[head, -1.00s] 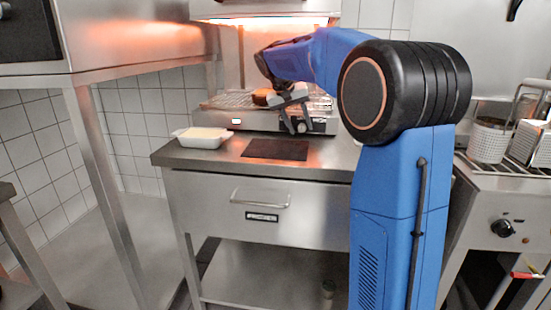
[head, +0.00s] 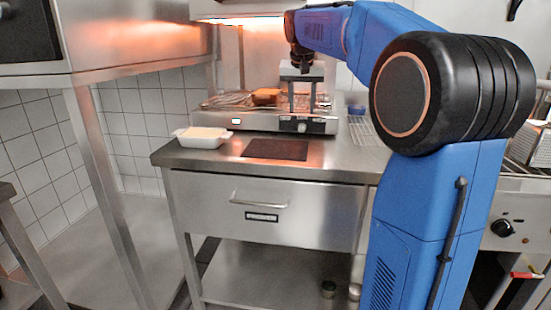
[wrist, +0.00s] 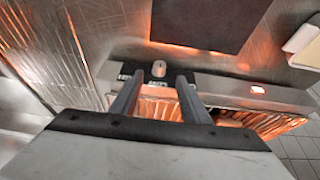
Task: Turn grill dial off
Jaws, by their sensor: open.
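The grill (head: 260,122) is a steel unit on the counter, with an orange glow above its wire rack. Its small dial (head: 301,127) sits on a dark panel at the right of its front. In the wrist view the pale dial (wrist: 158,68) shows in the gap between the fingertips, a little beyond them. My gripper (head: 302,110) points down over the grill's front right, its two fingers apart and empty. The fingers also show in the wrist view (wrist: 159,80). I cannot tell the dial's exact setting.
A brown food piece (head: 265,96) lies on the grill rack. A white dish (head: 203,137) stands at the counter's left, near a dark mat (head: 275,149). A blue container (head: 357,110) is right of the grill. Another appliance's black knob (head: 502,228) is far right.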

